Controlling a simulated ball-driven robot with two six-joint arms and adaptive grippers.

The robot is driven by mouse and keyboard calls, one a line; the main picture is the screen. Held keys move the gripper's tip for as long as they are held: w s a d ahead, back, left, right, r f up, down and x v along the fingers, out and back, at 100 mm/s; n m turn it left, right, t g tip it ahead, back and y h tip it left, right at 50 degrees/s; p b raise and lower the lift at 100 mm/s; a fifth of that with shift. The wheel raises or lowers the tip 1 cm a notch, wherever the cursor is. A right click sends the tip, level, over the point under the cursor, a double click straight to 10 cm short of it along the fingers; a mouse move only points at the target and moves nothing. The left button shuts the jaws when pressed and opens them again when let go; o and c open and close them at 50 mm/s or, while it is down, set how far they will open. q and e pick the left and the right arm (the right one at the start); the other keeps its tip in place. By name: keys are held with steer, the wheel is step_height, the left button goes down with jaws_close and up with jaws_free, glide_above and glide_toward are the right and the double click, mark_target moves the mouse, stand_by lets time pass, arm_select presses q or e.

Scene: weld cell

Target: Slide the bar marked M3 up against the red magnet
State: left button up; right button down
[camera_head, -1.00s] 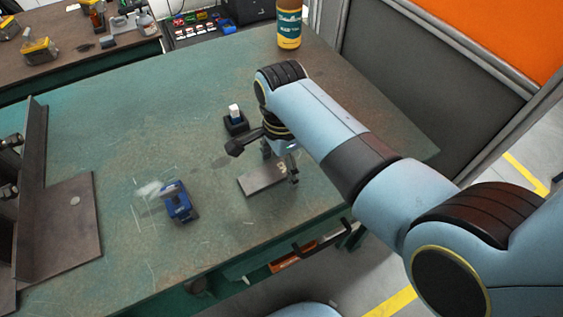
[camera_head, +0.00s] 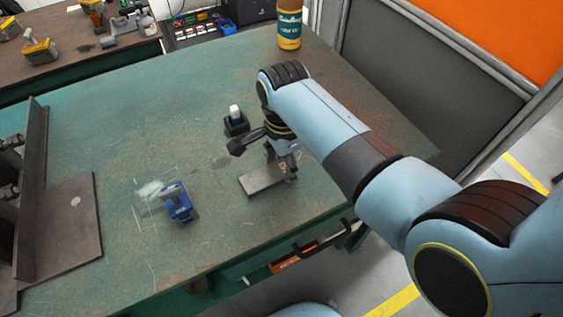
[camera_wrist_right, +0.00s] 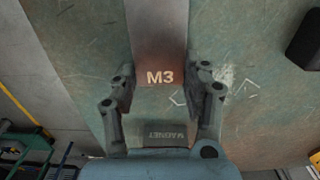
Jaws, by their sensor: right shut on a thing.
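The grey flat bar marked M3 (camera_head: 258,181) lies on the green table. My right gripper (camera_head: 283,167) is at its right end, pointing down. In the right wrist view the bar (camera_wrist_right: 157,30) runs between the fingers of my right gripper (camera_wrist_right: 160,68), shut on its sides, with M3 readable. A dark block lettered MAGNET (camera_wrist_right: 167,135) shows upside down near the gripper's base; I cannot tell what it is fixed to. A blue block (camera_head: 178,204) stands left of the bar. I see no red magnet. My left gripper is not in view.
A small dark holder with a white top (camera_head: 236,123) stands behind the bar. A steel angle plate (camera_head: 65,230) is at the left and a yellow-brown bottle (camera_head: 289,28) at the back. The table between blue block and bar is clear.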

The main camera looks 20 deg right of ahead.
mark_target(309, 158)
steer(key=shift+w+d, duration=0.1)
steer(key=shift+d, duration=0.95)
steer(key=shift+d, duration=0.1)
steer(key=shift+w+d+p, duration=0.15)
steer(key=shift+d+p, duration=0.35)
steer(key=shift+d, duration=0.6)
steer(key=shift+d, duration=0.1)
steer(key=shift+w+d, duration=0.15)
steer(key=shift+d, duration=0.95)
steer(key=shift+w+d+p, duration=0.2)
steer(key=shift+d+p, duration=0.2)
steer(key=shift+d, duration=0.75)
